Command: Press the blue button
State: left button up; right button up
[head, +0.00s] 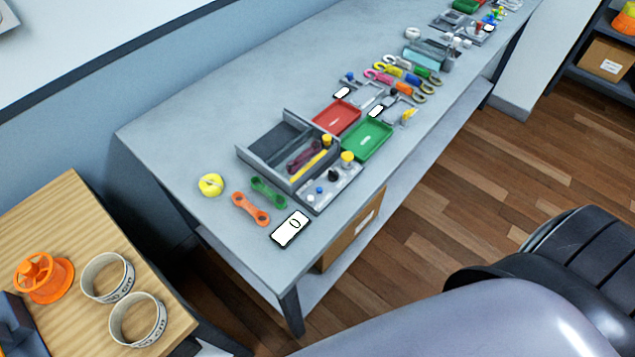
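A small blue button (319,190) sits on a grey panel (338,193) near the front edge of the long grey table, at the near end. A black knob and a yellow knob (347,158) stand on the same panel, farther along it. A small pale part (309,198) lies beside the blue button. Details of the panel are too small to tell. Neither gripper shows in the head view, so their place relative to the button is hidden.
The grey table (190,128) also holds a divided grey tray (262,167), a red tray (337,117), a green tray (367,139), a white-screened device (291,229) and coloured links. A wooden table (65,220) stands at left. Large dark and grey shapes fill the lower right.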

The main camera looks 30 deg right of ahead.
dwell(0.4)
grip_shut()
